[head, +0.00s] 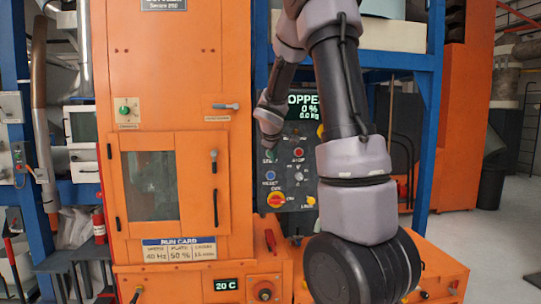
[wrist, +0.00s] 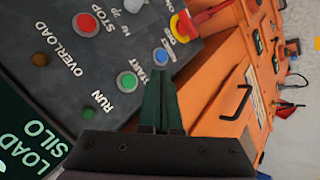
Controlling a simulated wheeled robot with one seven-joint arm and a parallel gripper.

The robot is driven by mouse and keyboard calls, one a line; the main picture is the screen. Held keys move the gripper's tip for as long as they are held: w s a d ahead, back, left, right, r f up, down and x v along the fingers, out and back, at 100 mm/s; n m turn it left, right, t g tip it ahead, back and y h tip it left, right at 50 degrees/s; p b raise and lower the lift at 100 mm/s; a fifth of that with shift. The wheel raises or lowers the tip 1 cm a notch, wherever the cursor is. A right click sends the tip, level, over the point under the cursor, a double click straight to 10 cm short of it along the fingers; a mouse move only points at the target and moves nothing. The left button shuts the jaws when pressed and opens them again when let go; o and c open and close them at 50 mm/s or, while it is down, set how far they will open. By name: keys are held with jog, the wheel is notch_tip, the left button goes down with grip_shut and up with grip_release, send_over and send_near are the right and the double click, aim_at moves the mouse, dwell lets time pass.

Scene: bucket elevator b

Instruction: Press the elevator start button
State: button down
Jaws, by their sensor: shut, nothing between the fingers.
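The start button (wrist: 127,80) is a green round button in a pale ring, marked START, on the dark control panel (wrist: 130,45). In the wrist view it lies just left of the fingertips of my gripper (wrist: 161,75). The gripper's dark green fingers are shut together and empty, and they point at the panel between the start button and the blue reset button (wrist: 161,56). I cannot tell how far the tips are from the panel. In the head view my wrist is in front of the control panel (head: 288,190), and the fingers are hard to make out.
Beside the start button are the red stop button (wrist: 86,22), a brown overload lamp (wrist: 40,59) and a green run lamp (wrist: 88,113). A red and yellow switch (head: 276,199) sits low on the panel. An orange cabinet (head: 185,90) stands left; a blue post (head: 430,130) stands right.

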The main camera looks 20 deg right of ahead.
jog(key=w+d, duration=0.2)
jog(key=w, duration=0.4)
jog(key=shift+w, duration=0.3)
dwell(1.8)
jog(key=shift+w+d, duration=0.1)
jog(key=shift+w, duration=0.3)
jog(key=shift+w+d, duration=0.15)
jog(key=shift+w, duration=0.25)
dwell(0.5)
jog(key=shift+s, duration=0.1)
jog(key=shift+s+a, duration=0.25)
jog(key=shift+s, duration=0.45)
jog(key=shift+s, duration=0.1)
jog(key=shift+s+a, duration=0.25)
jog(key=shift+s, duration=0.5)
jog(key=shift+s+a, duration=0.2)
jog(key=shift+s, duration=0.6)
jog(key=shift+s+a, duration=0.25)
jog(key=shift+s, duration=0.5)
